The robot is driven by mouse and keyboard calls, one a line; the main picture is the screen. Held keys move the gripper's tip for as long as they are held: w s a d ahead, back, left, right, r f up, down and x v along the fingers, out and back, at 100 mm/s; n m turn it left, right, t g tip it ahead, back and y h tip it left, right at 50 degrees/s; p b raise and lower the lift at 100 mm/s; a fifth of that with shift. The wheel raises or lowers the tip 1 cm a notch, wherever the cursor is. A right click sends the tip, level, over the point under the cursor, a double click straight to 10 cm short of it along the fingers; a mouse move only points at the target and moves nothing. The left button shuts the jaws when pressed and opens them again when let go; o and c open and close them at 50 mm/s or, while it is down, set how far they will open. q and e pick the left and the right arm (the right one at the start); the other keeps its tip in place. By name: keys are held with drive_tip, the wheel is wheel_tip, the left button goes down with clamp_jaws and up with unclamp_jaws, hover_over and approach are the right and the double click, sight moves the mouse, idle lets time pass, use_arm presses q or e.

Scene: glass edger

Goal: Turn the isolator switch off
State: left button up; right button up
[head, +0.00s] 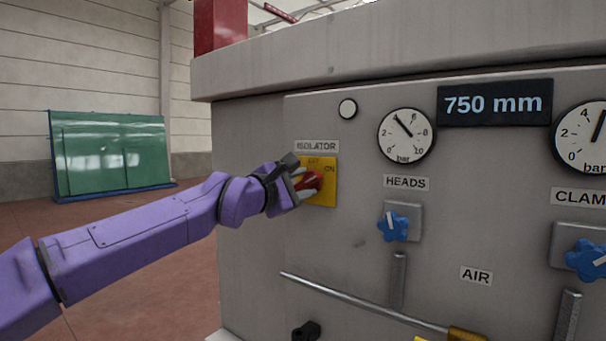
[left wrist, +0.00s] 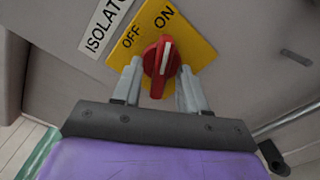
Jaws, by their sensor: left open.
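The isolator switch is a red knob (head: 313,182) on a yellow plate (head: 327,191), under an ISOLATOR label (head: 317,146) on the grey machine panel. In the left wrist view the knob (left wrist: 161,68) has a white mark that points toward ON, with OFF to the left of ON. My left gripper (head: 302,180) is at the switch, partly covering it in the head view. In the left wrist view my left gripper (left wrist: 158,76) is open, with one finger on each side of the knob; I cannot tell whether they touch it. My right gripper is not in view.
Right of the switch are a HEADS gauge (head: 406,135), a blue knob (head: 393,226) and a 750 mm display (head: 494,103). A metal rod (head: 360,301) slants across the panel below. A green glass rack (head: 110,155) stands at the back left. Open floor lies left of the machine.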

use_arm(q)
drive_tip(key=shift+w+d, duration=0.15)
drive_tip(key=shift+w, duration=0.15)
drive_tip(key=shift+c, duration=0.3)
clamp_jaws()
drive_tip(key=shift+n, duration=0.3)
drive_tip(key=n, duration=0.5)
drive_tip(key=shift+f+n, duration=0.1)
drive_tip(key=shift+n, duration=0.3)
drive_tip(key=n+b, duration=0.1)
drive_tip(key=n, duration=0.4)
drive_tip(key=shift+d+n, duration=0.1)
drive_tip(key=shift+n, duration=0.3)
